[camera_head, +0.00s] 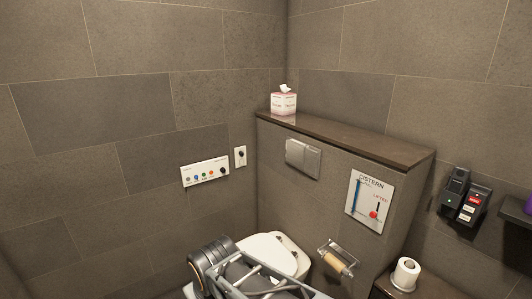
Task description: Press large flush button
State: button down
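The silver flush plate (303,158) is set in the front of the cistern wall, below the dark ledge. An upright split divides it into two buttons; which is larger is hard to judge at this size. Both look flat in the plate. My arm, with a black ribbed part and grey bars, is at the bottom of the view in front of the white toilet (264,247). My gripper is at this lower end, well below and apart from the flush plate. I cannot make out its fingertips or whether it is open.
A tissue box (283,103) stands on the ledge (350,137). A cistern sign panel (370,200), a paper roll holder (336,260) and dark wall units (466,199) are to the right. A white control panel (205,172) is on the left wall. The space before the plate looks clear.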

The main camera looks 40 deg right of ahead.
aim_at(295, 152)
jog(key=z, duration=0.05)
jog(key=i, duration=0.9)
jog(key=z, duration=0.75)
jog(key=i, duration=0.55)
jog(key=z, duration=0.45)
